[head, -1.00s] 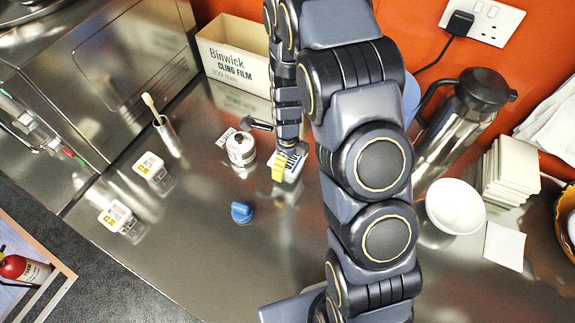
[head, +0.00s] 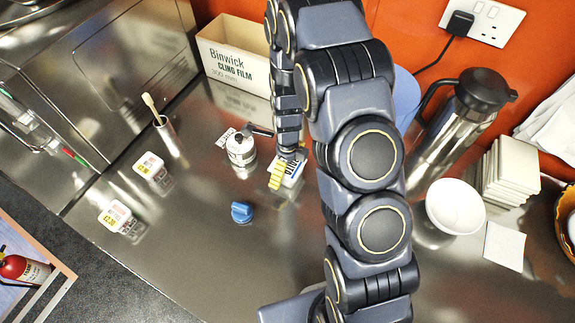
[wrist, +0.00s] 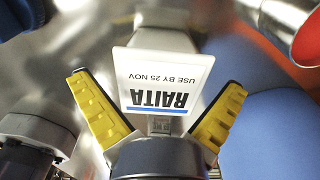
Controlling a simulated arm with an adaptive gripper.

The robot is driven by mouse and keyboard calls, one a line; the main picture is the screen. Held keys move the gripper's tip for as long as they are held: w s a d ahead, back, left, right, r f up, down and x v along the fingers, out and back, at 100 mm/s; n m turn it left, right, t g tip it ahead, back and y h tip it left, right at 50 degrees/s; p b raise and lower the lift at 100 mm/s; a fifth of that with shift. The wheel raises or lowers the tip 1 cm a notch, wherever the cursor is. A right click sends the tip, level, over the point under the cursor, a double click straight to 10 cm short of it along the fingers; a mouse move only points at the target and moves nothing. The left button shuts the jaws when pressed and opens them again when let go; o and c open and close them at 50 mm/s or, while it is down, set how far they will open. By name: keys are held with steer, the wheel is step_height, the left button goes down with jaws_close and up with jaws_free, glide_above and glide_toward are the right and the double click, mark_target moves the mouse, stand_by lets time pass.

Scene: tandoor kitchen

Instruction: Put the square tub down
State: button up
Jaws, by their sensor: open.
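A white tub with a "RAITA, USE BY 25 NOV" label (head: 291,172) is on the steel counter, partly hidden by my gripper. In the wrist view its label (wrist: 160,80) shows upside down between the fingers. My gripper (head: 277,176) is at the tub, pointing down with its yellow fingers spread. In the wrist view the fingers of my gripper (wrist: 160,112) stand wide on both sides of the label, with gaps visible. The tub's base is hidden, so I cannot see its full contact with the counter.
Two small labelled containers (head: 150,167) (head: 116,216) and a brush holder (head: 167,134) are farther left. A white bowl (head: 455,206) and steel jug (head: 452,125) are right. The front counter is clear.

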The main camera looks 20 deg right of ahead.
step_height(320, 180, up, 12)
steer(key=s+r+n, duration=0.8)
steer(key=s+n, duration=0.3)
steer(key=n, duration=0.2)
steer(key=s+a+r+n+g, duration=0.1)
steer(key=s+r+n, duration=0.6)
steer(key=s+n, duration=0.5)
steer(key=shift+s+a+r+n+g, duration=0.2)
steer(key=shift+a+r+n+g, duration=0.15)
steer(key=shift+n, duration=0.65)
steer(key=shift+a+f, duration=0.1)
